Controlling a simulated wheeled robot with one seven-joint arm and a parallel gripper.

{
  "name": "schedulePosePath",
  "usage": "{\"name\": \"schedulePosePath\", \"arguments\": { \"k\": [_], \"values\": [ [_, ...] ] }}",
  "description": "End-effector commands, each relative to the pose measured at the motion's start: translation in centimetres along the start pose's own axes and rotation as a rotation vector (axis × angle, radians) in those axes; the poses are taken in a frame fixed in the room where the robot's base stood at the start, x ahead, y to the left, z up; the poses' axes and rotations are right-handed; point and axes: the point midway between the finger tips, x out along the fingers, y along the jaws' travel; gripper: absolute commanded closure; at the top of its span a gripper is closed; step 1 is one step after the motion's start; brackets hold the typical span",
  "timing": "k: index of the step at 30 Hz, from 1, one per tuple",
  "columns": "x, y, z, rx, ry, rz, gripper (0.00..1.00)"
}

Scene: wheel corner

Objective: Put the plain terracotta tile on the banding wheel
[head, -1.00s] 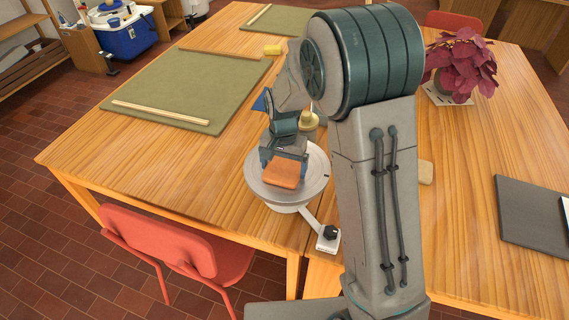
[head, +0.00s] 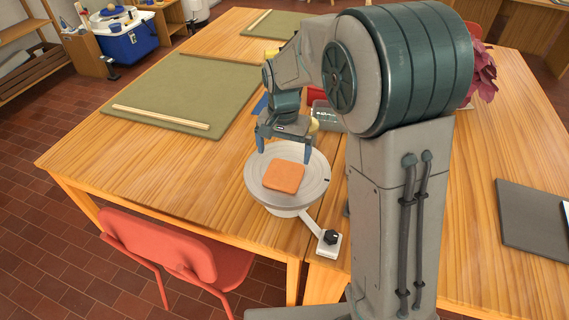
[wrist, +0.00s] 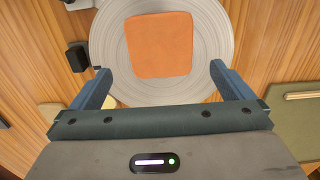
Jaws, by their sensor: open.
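The plain terracotta tile (head: 284,176) lies flat on the grey round banding wheel (head: 258,186), near the middle of its top. In the wrist view the tile (wrist: 160,45) rests wholly inside the rim of the wheel (wrist: 222,62). My gripper (head: 284,155) is open and empty, above and behind the tile. In the wrist view its two fingers (wrist: 160,84) stand apart on either side, clear of the tile. The whole tile shows in both views.
The wheel stands near the front edge of the wooden table (head: 215,205), with a switch box (head: 329,243) beside it. A green mat (head: 180,90) lies behind left. A red chair (head: 175,250) stands in front. A dark board (head: 535,215) lies at right.

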Motion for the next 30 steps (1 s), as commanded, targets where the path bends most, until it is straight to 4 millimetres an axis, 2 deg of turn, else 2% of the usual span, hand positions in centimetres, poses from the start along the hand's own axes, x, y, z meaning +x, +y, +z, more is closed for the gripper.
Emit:
{"name": "schedulePosePath", "arguments": {
  "k": [1,6,13,16,20,25,30],
  "values": [
    [-1.1,0.0,-0.1,0.000,0.004,-0.003,0.00],
    [-3.4,0.0,0.0,0.001,0.002,-0.002,0.00],
    [-4.5,0.1,0.1,0.000,0.001,-0.001,0.00],
    [-5.0,1.1,0.5,-0.011,0.008,-0.009,0.00],
    [-6.6,3.9,2.0,-0.056,0.035,-0.034,0.00],
    [-8.3,8.9,5.5,-0.149,0.093,-0.063,0.00],
    [-8.7,13.3,9.4,-0.245,0.158,-0.073,0.00]
  ]
}}
